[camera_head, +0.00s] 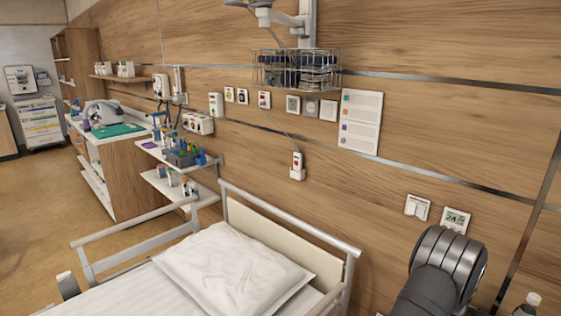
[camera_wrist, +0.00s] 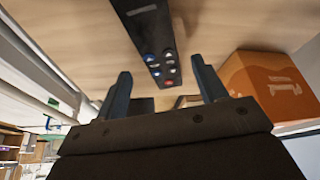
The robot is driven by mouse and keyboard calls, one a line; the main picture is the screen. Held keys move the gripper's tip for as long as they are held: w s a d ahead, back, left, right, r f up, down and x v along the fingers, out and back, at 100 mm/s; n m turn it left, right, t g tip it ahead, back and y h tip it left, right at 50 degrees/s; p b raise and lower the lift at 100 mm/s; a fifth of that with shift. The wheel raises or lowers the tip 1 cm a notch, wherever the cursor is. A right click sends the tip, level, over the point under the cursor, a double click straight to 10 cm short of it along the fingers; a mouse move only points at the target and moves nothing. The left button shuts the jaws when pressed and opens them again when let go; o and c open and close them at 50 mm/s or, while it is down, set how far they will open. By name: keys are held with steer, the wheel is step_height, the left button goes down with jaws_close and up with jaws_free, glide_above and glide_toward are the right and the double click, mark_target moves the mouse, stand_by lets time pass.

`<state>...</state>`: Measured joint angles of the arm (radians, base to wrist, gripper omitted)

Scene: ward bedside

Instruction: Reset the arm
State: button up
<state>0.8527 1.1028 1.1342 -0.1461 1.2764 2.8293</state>
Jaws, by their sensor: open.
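My gripper (camera_wrist: 161,65) shows in the wrist view with its two dark fingers spread apart and nothing held between them. A black remote (camera_wrist: 145,28) with several small buttons lies on a light wooden surface (camera_wrist: 215,25) beyond the fingertips. Its button end appears between the fingers in the picture, but I cannot tell how far off it is. In the head view, a dark ribbed part of my arm (camera_head: 447,265) rises at the lower right. My gripper is out of that view.
An orange-brown box (camera_wrist: 268,88) stands right of the fingers. The bed (camera_head: 110,290) with a white pillow (camera_head: 235,268) and metal rails lies left of my arm. A bottle (camera_head: 527,304) is at the lower right corner. A wire basket (camera_head: 297,70) hangs on the wall.

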step_height(320, 180, down, 3)
steer(key=shift+r, duration=0.1)
steer(key=v, duration=1.2)
steer(key=x, duration=1.2)
steer(key=shift+s+a+f, duration=0.1)
steer(key=shift+f, duration=0.1)
step_height(320, 180, up, 15)
steer(key=w+a+n+t+h, duration=0.1)
steer(key=w+a+n+h, duration=0.2)
steer(key=w+a+n, duration=0.4)
steer(key=w+a+n+h, duration=0.3)
steer(key=w+a+n, duration=0.1)
steer(key=a+n, duration=0.55)
steer(key=w+a+n+t, duration=0.1)
steer(key=a+n+t, duration=0.2)
steer(key=a+n, duration=0.6)
steer(key=w+a+n+t+y, duration=0.1)
steer(key=w+a+n+t, duration=0.1)
steer(key=a+n, duration=0.7)
steer(key=shift+w+a+f+t, duration=0.2)
steer(key=shift+a+t, duration=0.7)
steer(key=shift+a, duration=0.85)
